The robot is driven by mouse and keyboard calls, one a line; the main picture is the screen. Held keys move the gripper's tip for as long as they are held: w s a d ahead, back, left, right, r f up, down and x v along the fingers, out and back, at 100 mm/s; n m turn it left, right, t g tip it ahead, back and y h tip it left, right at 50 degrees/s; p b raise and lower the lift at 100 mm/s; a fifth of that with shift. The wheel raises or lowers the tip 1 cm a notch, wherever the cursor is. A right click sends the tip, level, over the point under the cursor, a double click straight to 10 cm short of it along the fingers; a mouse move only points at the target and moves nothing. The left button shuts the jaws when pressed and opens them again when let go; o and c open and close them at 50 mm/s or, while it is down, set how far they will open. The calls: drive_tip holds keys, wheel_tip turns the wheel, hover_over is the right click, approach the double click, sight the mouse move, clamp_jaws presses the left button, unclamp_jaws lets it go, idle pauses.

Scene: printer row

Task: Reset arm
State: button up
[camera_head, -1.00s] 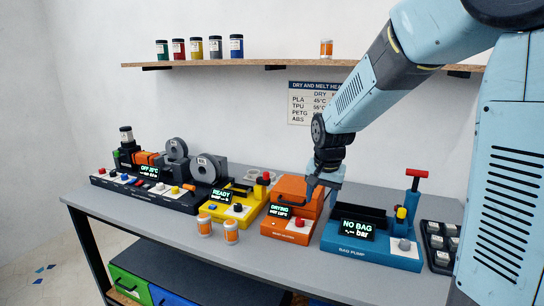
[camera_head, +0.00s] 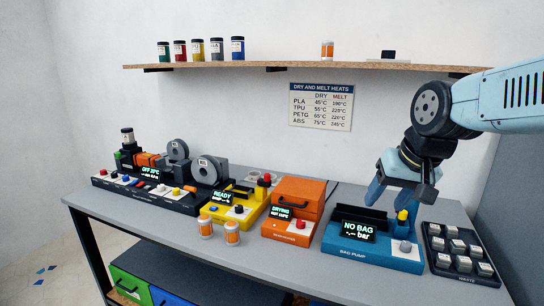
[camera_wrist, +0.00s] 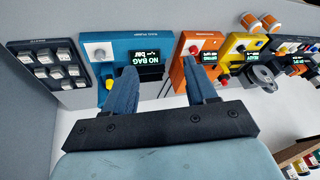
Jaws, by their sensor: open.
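My gripper (camera_head: 394,194) hangs over the back of the blue bag pump (camera_head: 352,256) at the right side of the bench, empty, with its two blue fingers apart. In the wrist view my gripper (camera_wrist: 163,90) shows both fingers spread in front of the bag pump (camera_wrist: 120,46), whose screen reads NO BAG. Whether a fingertip touches the pump is unclear. The orange dryer (camera_head: 298,203) stands left of the pump; its screen reads DRYING.
A black tray (camera_head: 458,252) with several white blocks lies right of the pump. A yellow machine (camera_head: 240,206) and two orange-white jars (camera_head: 232,232) stand left of the dryer. A wall shelf (camera_head: 250,64) runs above.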

drive_tip(key=s+r+n+t+h, duration=0.1)
drive_tip(key=s, duration=0.5)
drive_tip(key=shift+s+d+h, duration=0.2)
drive_tip(key=shift+d+h, duration=0.05)
drive_tip(key=shift+h, duration=0.05)
